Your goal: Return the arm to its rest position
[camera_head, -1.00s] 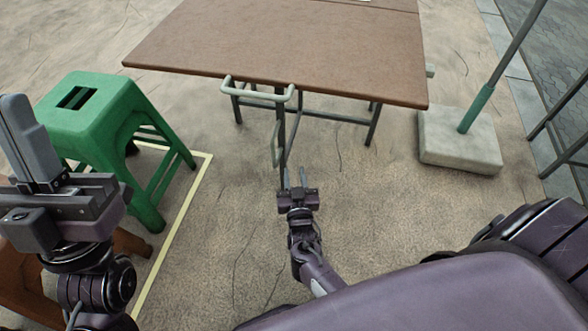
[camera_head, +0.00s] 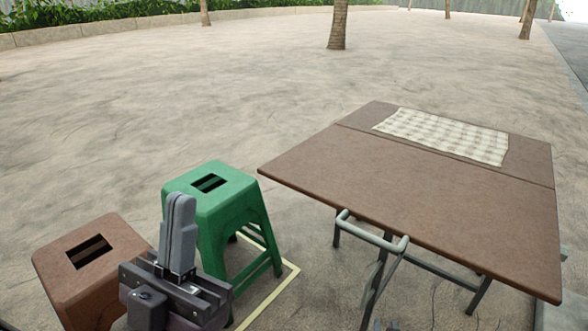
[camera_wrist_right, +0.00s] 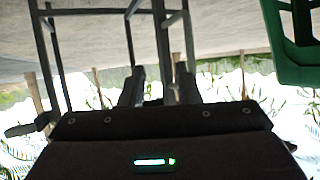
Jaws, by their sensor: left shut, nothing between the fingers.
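My left gripper (camera_head: 179,205) stands upright in the head view, low and left, in front of the brown and green stools. Its fingers are together with nothing between them. My right gripper (camera_wrist_right: 158,88) shows in the right wrist view with its two dark fingers apart and nothing seen between them. In the head view, my right arm is almost wholly out of the picture, below the table's front edge.
A brown folding table (camera_head: 420,195) with a checked cloth (camera_head: 442,134) stands at right, its metal handle (camera_head: 372,230) jutting forward. A green stool (camera_head: 235,215) and a brown stool (camera_head: 60,260) stand near my left gripper. Open ground lies behind, with tree trunks (camera_head: 338,25) farther off.

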